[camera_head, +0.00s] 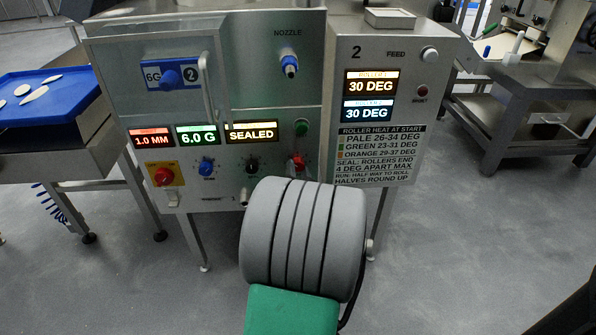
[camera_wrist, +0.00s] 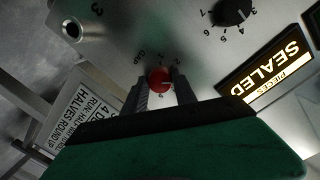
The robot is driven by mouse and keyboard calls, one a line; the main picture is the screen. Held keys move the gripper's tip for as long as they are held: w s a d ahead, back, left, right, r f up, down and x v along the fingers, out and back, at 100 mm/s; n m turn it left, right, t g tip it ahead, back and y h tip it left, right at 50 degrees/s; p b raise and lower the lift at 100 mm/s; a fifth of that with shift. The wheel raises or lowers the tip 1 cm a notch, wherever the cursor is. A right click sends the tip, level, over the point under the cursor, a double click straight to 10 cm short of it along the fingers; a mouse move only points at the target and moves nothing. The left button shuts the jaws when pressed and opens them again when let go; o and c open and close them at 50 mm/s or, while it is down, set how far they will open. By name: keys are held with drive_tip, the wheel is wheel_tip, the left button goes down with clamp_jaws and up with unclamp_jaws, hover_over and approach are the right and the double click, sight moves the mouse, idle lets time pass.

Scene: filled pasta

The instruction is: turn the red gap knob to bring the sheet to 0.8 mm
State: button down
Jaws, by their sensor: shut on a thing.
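The red gap knob (camera_wrist: 160,79) sits on the machine's metal panel, with a "GAP" label and numbers around it in the wrist view. My gripper (camera_wrist: 161,90) has one dark finger on each side of the knob and is shut on it. In the head view the red knob (camera_head: 298,161) shows just above my arm, which hides most of the gripper. The red thickness display (camera_head: 152,138) reads 1.0 MM.
A black knob (camera_wrist: 233,12) with numbers and a SEALED display (camera_wrist: 268,76) are close by on the panel. A blue knob (camera_head: 206,166) and a red button on yellow (camera_head: 163,176) lie to the left. The green display (camera_head: 198,134) reads 6.0 G.

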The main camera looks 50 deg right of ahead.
drive_tip(key=c, duration=1)
unclamp_jaws()
drive_tip(key=v, duration=0.7)
drive_tip(key=shift+s+a, duration=0.25)
drive_tip(key=shift+a, duration=0.1)
